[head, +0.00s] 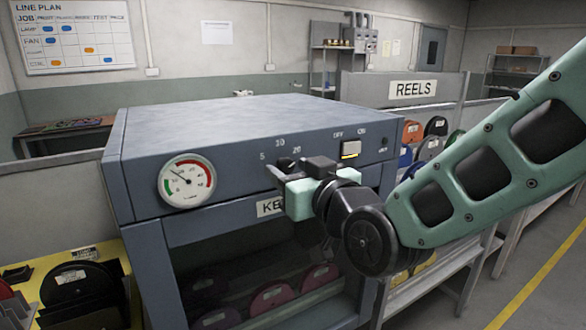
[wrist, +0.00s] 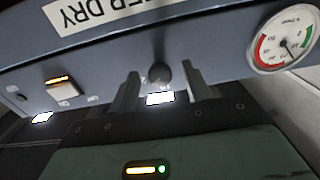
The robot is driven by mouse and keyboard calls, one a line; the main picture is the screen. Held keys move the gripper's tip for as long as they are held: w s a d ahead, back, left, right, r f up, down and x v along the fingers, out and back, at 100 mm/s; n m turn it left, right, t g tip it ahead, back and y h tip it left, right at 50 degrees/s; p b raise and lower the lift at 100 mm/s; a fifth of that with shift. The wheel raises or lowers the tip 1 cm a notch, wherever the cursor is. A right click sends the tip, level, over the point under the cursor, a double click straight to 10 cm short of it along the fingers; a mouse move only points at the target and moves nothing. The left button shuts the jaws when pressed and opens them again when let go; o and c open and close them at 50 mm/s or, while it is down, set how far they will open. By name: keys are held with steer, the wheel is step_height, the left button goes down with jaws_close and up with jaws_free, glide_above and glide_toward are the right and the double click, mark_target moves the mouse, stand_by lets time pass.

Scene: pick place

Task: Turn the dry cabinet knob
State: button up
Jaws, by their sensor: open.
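The dry cabinet (head: 140,150) is a blue-grey metal box with a front control panel. Its dark round knob (head: 285,163) sits on that panel between a dial scale and my gripper (head: 297,172). In the wrist view the knob (wrist: 160,73) shows between the two fingertips of my gripper (wrist: 163,76), with gaps on both sides. The fingers are apart and hold nothing. I cannot tell how deep the fingertips reach along the knob. The gripper partly hides the panel below the knob in the head view.
A round gauge (head: 186,181) is left of the knob. A lit rocker switch (head: 349,150) is to its right. A partly hidden label (head: 268,207) is below. Shelves with reels (head: 430,148) stand behind my arm. A yellow bench (head: 60,262) is at left.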

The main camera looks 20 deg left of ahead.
steer(key=c, duration=1)
